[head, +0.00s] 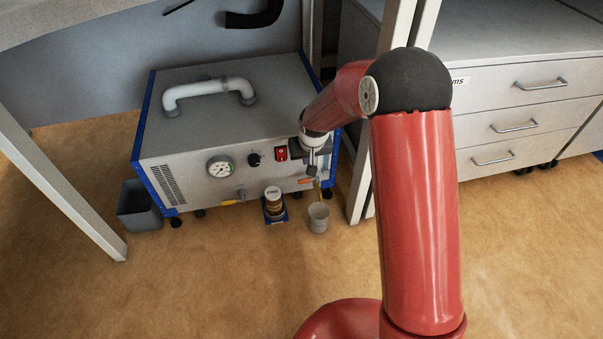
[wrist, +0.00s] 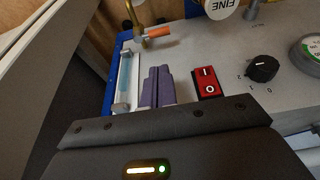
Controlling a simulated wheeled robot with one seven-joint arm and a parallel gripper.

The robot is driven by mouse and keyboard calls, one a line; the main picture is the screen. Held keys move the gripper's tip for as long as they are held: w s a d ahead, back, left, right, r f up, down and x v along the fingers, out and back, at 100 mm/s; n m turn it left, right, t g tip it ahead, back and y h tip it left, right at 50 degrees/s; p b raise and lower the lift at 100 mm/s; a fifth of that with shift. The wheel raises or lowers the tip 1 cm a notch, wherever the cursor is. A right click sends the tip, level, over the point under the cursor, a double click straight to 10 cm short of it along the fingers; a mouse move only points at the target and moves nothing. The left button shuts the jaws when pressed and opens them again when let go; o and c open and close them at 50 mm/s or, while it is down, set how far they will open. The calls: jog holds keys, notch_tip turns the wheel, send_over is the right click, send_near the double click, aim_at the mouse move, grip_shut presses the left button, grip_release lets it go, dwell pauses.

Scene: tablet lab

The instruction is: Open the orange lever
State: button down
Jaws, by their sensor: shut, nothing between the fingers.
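The orange lever (head: 305,181) sits on a valve low on the right of the grey machine's front. In the wrist view the lever (wrist: 158,32) shows at the top, beside a brass pipe (wrist: 130,14), and points to the right. My gripper (head: 312,171) is in front of the machine's right side, just above the lever in the head view. In the wrist view its fingers (wrist: 158,71) are together and empty, with a visible gap between their tips and the lever. My gripper partly hides the machine's front in the head view.
The machine (head: 200,125) also carries a red switch (head: 281,153), a black knob (head: 254,160), a gauge (head: 220,166) and a yellow lever (head: 232,202). A grey cup (head: 318,218) stands below the spout. A table leg (head: 362,190) is close on the right.

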aim_at(307, 181)
jog(key=shift+a+f, duration=0.15)
jog(key=shift+f, duration=0.1)
jog(key=d+b+x, duration=0.1)
jog(key=x, duration=0.9)
jog(key=shift+a, duration=0.45)
